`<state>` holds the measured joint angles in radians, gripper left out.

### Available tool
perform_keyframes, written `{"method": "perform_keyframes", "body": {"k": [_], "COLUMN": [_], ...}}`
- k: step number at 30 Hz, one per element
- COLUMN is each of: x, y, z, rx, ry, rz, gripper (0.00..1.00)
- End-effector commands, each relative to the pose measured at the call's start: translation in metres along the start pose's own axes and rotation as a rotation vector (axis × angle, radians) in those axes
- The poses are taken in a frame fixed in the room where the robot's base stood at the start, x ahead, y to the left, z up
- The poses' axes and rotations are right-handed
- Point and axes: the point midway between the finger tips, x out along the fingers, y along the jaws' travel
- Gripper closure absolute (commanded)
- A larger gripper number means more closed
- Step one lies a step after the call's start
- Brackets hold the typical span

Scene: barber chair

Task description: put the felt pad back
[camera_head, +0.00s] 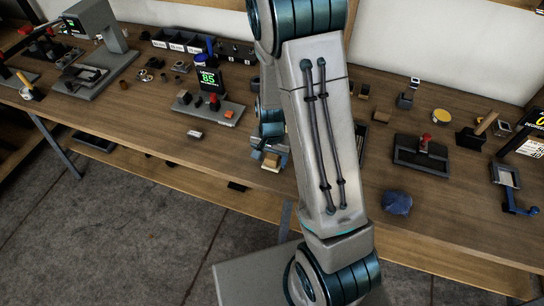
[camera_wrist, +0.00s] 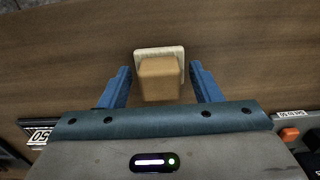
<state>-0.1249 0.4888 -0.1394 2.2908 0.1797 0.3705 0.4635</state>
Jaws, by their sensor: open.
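In the wrist view a tan block (camera_wrist: 160,80) sits between the two blue fingers of my gripper (camera_wrist: 160,74), with a gap on each side. A thin cream square piece (camera_wrist: 160,50) shows behind and around the block's far end. I cannot tell whether the tan block or the cream piece is the felt pad, or whether they are one thing. My gripper is open. In the head view my gripper (camera_head: 269,157) is low near the bench's front edge, partly hidden by my arm.
The wooden bench (camera_head: 150,125) holds a display stand (camera_head: 209,82) left of my gripper. To the right are a dark tray (camera_head: 405,157) with a red-knobbed tool (camera_head: 425,141), a crumpled blue cloth (camera_head: 398,203) and a yellow round tin (camera_head: 441,116). Bare wood lies left of the gripper.

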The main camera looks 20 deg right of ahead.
Motion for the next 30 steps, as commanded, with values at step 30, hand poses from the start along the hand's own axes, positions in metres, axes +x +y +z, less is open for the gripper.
{"method": "perform_keyframes", "body": {"k": [30], "x": [-0.133], "y": [0.003], "z": [0.004], "rx": [-0.026], "ry": [0.008], "rz": [-0.015], "gripper": [0.42]}}
